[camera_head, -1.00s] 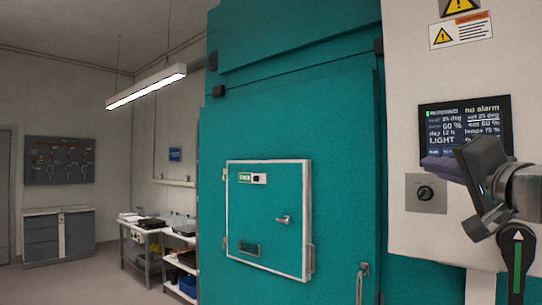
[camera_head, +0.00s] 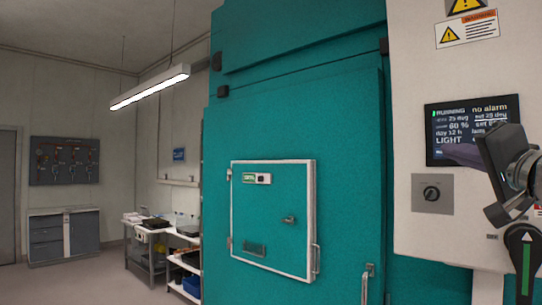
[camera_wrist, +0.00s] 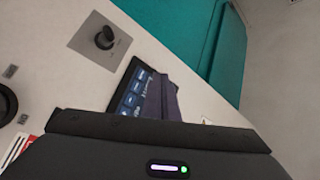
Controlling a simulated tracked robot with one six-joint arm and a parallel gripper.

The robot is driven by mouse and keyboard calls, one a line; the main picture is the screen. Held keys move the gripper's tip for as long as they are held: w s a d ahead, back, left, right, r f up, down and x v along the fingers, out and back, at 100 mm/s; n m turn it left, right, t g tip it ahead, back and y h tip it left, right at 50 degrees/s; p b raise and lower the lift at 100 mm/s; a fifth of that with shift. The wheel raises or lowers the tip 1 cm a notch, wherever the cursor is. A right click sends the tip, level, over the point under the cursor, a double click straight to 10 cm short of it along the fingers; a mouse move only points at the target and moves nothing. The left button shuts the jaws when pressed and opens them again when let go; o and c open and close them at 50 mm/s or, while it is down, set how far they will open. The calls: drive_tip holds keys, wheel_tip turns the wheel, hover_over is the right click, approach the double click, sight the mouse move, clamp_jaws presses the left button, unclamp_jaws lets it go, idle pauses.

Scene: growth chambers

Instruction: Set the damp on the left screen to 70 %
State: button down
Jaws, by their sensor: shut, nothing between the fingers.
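One screen (camera_head: 447,125) is in view, dark with light text, on the white panel at the right. It reads "RUNNING", "no alarm", 25 deg, 60 %, day 12 h and LIGHT. The set value beside 60 % is partly hidden by my arm. My gripper (camera_head: 462,154) is shut and empty, in front of the screen's lower part; I cannot tell whether it touches. In the wrist view the dark fingers (camera_wrist: 161,99) overlap the screen (camera_wrist: 132,92), which shows tilted. A black knob (camera_head: 432,194) on a grey plate sits below the screen; the wrist view shows it too (camera_wrist: 104,38).
A black lever with a green stripe (camera_head: 526,266) sits low right, below my wrist. The teal chamber (camera_head: 345,130) with a white-framed hatch (camera_head: 272,218) stands to the left. Farther left are a bench (camera_head: 150,232) and open floor.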

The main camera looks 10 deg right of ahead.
drive_tip(key=w+d, duration=0.1)
drive_tip(key=d, duration=0.1)
drive_tip(key=w+d, duration=0.2)
drive_tip(key=shift+w+d, duration=0.25)
idle(1.9)
drive_tip(key=shift+w+d+r, duration=0.1)
drive_tip(key=shift+w+d, duration=0.25)
drive_tip(key=shift+d, duration=0.25)
idle(0.9)
idle(0.4)
drive_tip(key=shift+s+a, duration=0.45)
drive_tip(key=shift+a, duration=0.15)
drive_tip(key=s+a, duration=0.1)
drive_tip(key=a, duration=0.1)
drive_tip(key=s+a, duration=0.2)
idle(0.6)
